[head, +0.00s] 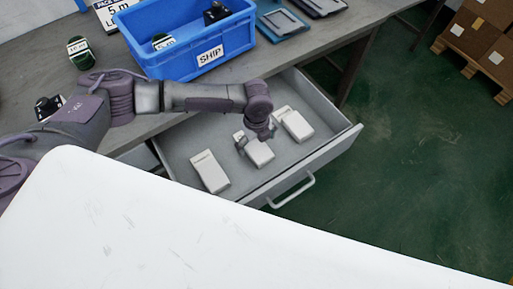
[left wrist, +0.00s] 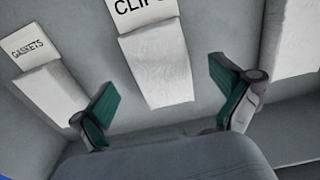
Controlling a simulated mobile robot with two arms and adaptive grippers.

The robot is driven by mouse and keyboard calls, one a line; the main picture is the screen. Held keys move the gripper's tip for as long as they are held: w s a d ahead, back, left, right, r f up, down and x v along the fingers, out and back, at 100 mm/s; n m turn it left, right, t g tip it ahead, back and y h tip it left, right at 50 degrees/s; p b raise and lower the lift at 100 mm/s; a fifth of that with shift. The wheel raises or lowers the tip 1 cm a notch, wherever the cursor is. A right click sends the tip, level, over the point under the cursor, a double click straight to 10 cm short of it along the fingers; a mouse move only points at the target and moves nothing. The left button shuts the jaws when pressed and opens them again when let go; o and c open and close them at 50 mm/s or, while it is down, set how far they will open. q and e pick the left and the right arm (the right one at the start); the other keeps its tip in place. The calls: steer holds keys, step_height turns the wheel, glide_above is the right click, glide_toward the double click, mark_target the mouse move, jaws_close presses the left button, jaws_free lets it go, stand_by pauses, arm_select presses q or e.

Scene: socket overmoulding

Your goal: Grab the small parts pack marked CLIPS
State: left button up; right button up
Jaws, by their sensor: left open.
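The CLIPS pack (left wrist: 158,68) is a white pack with a black-lettered label, in the middle of the left wrist view; its label is cut off by the top edge. In the head view, the middle pack (head: 260,154) in the open drawer (head: 335,143) lies under my left gripper (head: 255,138). The left gripper is open, and its two green-padded fingers (left wrist: 168,98) stand apart on either side of the CLIPS pack's near end in the left wrist view. Contact with the pack cannot be told. My right gripper is not in view.
The GASKETS pack (left wrist: 48,92) lies to the left of CLIPS in the left wrist view. Another white pack (left wrist: 298,40) is at the right, its label unseen. A blue SHIP bin (head: 190,62) stands on the bench (head: 290,55) behind the drawer. Drawer walls surround the packs.

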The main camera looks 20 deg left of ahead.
arm_select(q)
step_height(320, 180, down, 2)
steer(key=shift+f, duration=0.2)
steer(key=c, duration=1.2)
